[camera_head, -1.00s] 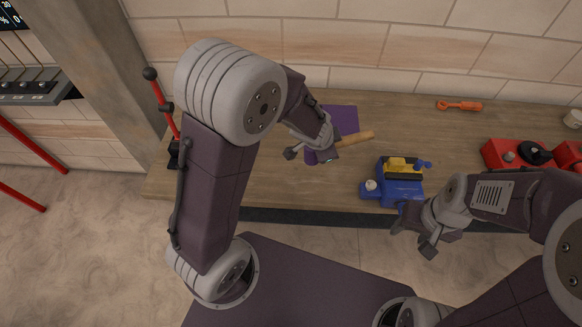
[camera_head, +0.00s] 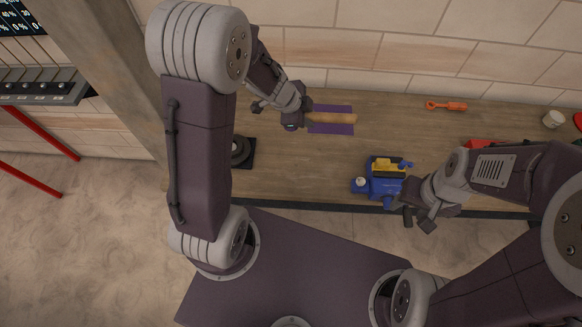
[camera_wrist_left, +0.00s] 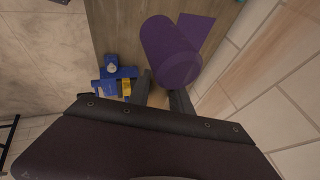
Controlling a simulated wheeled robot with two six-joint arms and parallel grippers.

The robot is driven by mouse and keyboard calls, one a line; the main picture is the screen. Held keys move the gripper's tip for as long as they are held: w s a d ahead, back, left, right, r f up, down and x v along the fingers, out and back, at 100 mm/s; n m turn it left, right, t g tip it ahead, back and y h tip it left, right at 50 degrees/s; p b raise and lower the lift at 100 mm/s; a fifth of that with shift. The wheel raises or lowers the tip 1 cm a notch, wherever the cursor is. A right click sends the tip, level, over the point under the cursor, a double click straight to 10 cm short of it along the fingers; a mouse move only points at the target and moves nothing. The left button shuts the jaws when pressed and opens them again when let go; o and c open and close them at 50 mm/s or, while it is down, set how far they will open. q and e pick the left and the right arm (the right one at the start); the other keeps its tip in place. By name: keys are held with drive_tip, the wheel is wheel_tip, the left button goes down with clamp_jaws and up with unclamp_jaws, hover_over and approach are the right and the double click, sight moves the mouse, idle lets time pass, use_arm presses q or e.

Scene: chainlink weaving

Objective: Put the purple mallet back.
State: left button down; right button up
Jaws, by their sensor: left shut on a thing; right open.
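My left gripper (camera_head: 299,114) is shut on the purple mallet and holds it at the left end of a purple mat (camera_head: 332,129). Its wooden handle (camera_head: 333,117) points right, over the mat. In the left wrist view the mallet's purple cylindrical head (camera_wrist_left: 170,50) fills the space just beyond the fingers (camera_wrist_left: 160,92), with part of the mat (camera_wrist_left: 196,27) behind it. I cannot tell whether the mallet touches the mat. My right gripper (camera_head: 420,212) is open and empty, beside the blue device.
A blue device with a yellow part (camera_head: 383,181) stands near the bench's front edge. A black base (camera_head: 241,152) is beside my left arm. An orange tool (camera_head: 447,105) and a pale cup (camera_head: 553,119) lie to the right. The wooden bench (camera_head: 300,168) is clear in its middle.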

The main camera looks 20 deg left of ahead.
use_arm(q)
wheel_tip(320, 180, down, 24)
drive_tip(key=b, duration=1.9)
drive_tip(key=shift+r, duration=0.2)
wheel_tip(320, 180, down, 4)
drive_tip(key=b, duration=0.3)
drive_tip(key=shift+w, duration=0.1)
drive_tip(key=shift+f, duration=0.15)
drive_tip(key=c, duration=1.2)
unclamp_jaws()
drive_tip(key=shift+c, duration=0.2)
drive_tip(key=shift+o, duration=0.4)
